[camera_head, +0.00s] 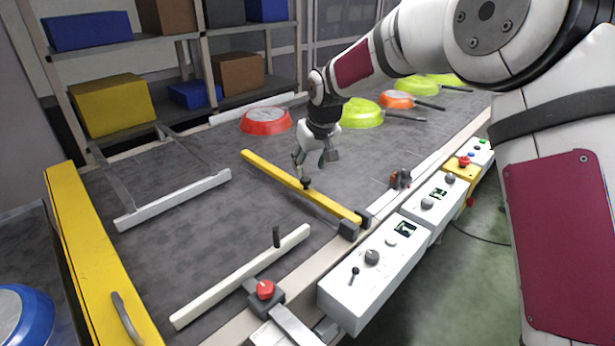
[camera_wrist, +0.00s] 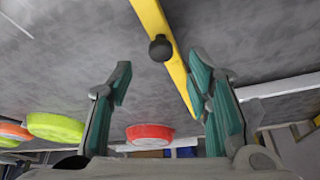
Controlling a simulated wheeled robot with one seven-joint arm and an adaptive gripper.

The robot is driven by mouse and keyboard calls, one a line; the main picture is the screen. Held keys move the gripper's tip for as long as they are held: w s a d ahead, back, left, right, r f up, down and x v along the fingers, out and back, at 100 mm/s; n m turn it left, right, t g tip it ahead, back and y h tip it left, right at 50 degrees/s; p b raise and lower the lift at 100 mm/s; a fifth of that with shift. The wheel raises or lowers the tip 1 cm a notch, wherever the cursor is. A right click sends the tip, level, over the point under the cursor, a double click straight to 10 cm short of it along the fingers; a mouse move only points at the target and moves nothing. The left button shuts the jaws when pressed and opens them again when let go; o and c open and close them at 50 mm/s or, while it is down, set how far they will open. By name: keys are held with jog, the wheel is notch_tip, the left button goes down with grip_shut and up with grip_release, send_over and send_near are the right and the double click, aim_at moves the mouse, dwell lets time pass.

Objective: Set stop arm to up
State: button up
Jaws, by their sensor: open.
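The stop arm is a yellow bar (camera_head: 275,168) lying across the grey conveyor belt, with a dark block at its near end by the conveyor's edge. A black knob (camera_head: 306,183) stands on the bar. My gripper (camera_head: 313,160) is open and empty, close above the bar near the knob. In the wrist view the yellow bar (camera_wrist: 178,72) runs down from the top toward my right finger, and the knob (camera_wrist: 160,48) shows ahead of the space between my open fingertips (camera_wrist: 160,78). I cannot tell whether a finger touches the bar.
A red pan (camera_head: 266,121), a yellow-green pan (camera_head: 361,113) and an orange pan (camera_head: 397,100) sit on the belt behind. White guide bars (camera_head: 245,275) lie nearer, one with a black handle. Control boxes (camera_head: 372,275) line the near edge. Shelves with boxes stand at the back.

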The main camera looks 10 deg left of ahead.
aim_at(306, 179)
jog(key=shift+x, duration=2.75)
jog(key=shift+s, duration=0.1)
jog(key=shift+c, duration=0.5)
grip_shut()
